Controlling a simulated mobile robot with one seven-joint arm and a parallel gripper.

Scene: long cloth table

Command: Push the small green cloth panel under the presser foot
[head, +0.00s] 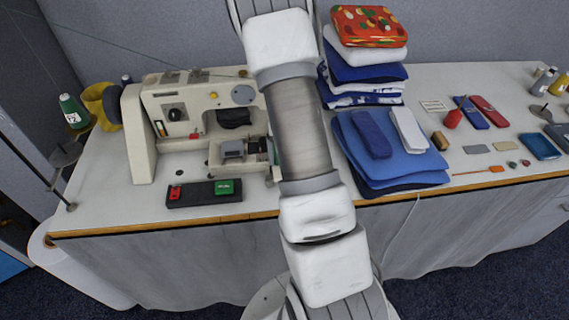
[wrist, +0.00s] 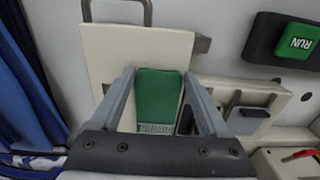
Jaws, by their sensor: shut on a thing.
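The small green cloth panel (wrist: 157,98) shows in the wrist view, lying over a cream plate (wrist: 140,48), with a pale striped band at its lower end. My gripper (wrist: 158,72) has one finger along each side of the panel and is shut on it. The cream sewing machine (head: 143,135) stands at the left of the table in the head view. My arm hides the gripper and most of the plate there. I cannot make out the presser foot clearly in either view.
A control box (head: 190,199) with red and green buttons lies in front of the machine; its green RUN button (wrist: 298,42) shows in the wrist view. Folded blue cloths (head: 400,168) lie right of my arm, with a cloth stack (head: 365,72) behind. Small tools lie farther right.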

